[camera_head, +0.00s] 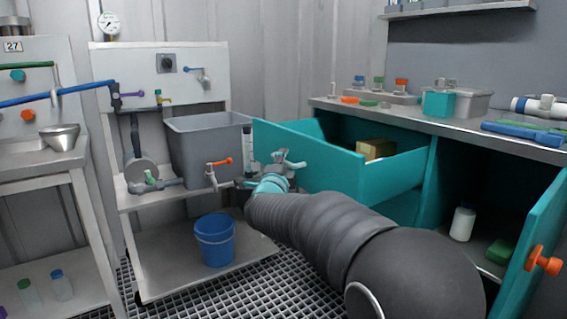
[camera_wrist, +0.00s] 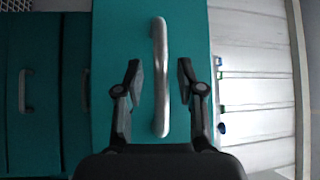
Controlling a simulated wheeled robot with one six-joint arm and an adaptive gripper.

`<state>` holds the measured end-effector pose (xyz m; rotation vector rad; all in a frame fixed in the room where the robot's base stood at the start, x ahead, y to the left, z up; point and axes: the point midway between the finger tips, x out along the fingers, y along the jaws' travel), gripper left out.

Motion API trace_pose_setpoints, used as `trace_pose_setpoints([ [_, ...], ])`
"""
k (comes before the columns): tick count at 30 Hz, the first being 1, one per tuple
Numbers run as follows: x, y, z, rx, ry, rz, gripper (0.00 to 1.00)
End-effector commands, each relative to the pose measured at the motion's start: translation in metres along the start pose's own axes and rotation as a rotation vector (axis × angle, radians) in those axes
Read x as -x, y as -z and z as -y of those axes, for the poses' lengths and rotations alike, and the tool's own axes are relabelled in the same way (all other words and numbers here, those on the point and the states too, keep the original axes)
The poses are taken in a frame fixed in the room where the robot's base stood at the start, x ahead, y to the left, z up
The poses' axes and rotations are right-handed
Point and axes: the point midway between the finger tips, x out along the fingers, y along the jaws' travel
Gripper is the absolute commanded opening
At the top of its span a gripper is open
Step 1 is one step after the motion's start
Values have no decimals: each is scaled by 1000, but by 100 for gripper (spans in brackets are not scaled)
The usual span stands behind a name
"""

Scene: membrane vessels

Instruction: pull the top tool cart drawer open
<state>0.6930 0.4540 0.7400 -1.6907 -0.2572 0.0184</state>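The top drawer (camera_head: 318,166) of the teal tool cart stands pulled out in the head view, its inside showing. In the wrist view its teal front (camera_wrist: 195,25) fills the middle, with a silver bar handle (camera_wrist: 160,40) running up and down the picture. My gripper (camera_wrist: 160,77) is open, one finger on each side of the handle, with a gap showing on both sides. In the head view my gripper (camera_head: 283,163) is at the drawer front, and the handle cannot be made out there.
A brown box (camera_head: 375,149) lies in the drawer. An open teal door with an orange knob (camera_head: 543,261) stands at the right. A grey tub (camera_head: 205,150) and a blue bucket (camera_head: 215,240) are on the rack at left. A lower drawer handle (camera_wrist: 22,90) shows in the wrist view.

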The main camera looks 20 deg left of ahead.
Motion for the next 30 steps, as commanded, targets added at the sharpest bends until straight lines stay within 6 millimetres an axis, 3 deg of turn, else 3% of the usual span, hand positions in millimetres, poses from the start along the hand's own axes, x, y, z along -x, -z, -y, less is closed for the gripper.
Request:
trace_pose_setpoints([
  [11, 8, -1, 2, -1, 2, 2, 39],
  [24, 87, -2, 1, -1, 0, 3, 39],
  [30, 112, -2, 0, 0, 1, 2, 39],
])
